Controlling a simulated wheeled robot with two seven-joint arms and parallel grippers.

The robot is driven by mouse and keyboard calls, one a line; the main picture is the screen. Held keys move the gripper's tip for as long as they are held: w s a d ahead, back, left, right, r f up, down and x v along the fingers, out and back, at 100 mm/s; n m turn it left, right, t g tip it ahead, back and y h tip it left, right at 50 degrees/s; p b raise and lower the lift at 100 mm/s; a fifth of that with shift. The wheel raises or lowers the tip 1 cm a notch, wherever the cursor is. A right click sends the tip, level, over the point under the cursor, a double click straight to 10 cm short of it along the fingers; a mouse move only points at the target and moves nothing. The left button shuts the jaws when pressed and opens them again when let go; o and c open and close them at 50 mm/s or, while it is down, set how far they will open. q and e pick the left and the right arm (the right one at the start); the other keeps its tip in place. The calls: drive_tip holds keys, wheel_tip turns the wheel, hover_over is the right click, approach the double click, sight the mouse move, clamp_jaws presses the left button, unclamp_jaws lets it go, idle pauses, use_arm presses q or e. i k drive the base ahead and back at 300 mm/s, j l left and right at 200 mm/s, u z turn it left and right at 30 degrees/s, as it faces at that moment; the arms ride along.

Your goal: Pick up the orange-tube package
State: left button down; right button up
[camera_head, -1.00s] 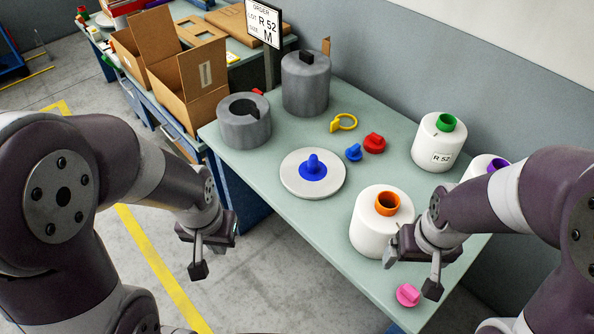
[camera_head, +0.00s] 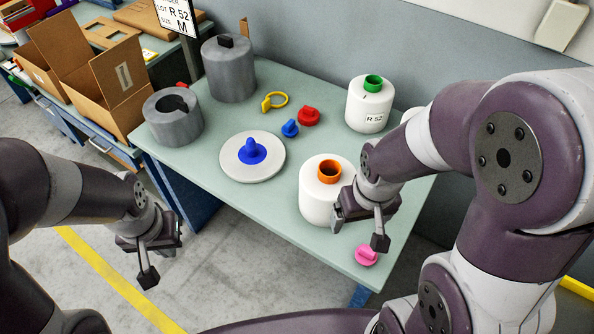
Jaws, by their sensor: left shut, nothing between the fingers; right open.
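The orange-tube package is a white bobbin (camera_head: 316,203) with an orange tube (camera_head: 329,171) sticking up from its top. It stands upright near the table's front right. My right gripper (camera_head: 357,231) is open at the package's right front side, its fingers pointing down. Part of the package's right side is hidden behind the gripper; I cannot tell whether they touch. My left gripper (camera_head: 148,262) is shut and empty, off the table's left front side above the floor.
A pink knob (camera_head: 367,256) lies close to my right gripper. Open boxes (camera_head: 112,88) stand at the left.

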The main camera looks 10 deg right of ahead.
sight(322, 177)
drive_tip(key=i+j, duration=0.55)
drive_tip(key=i+z, duration=0.1)
drive_tip(key=z, duration=2.4)
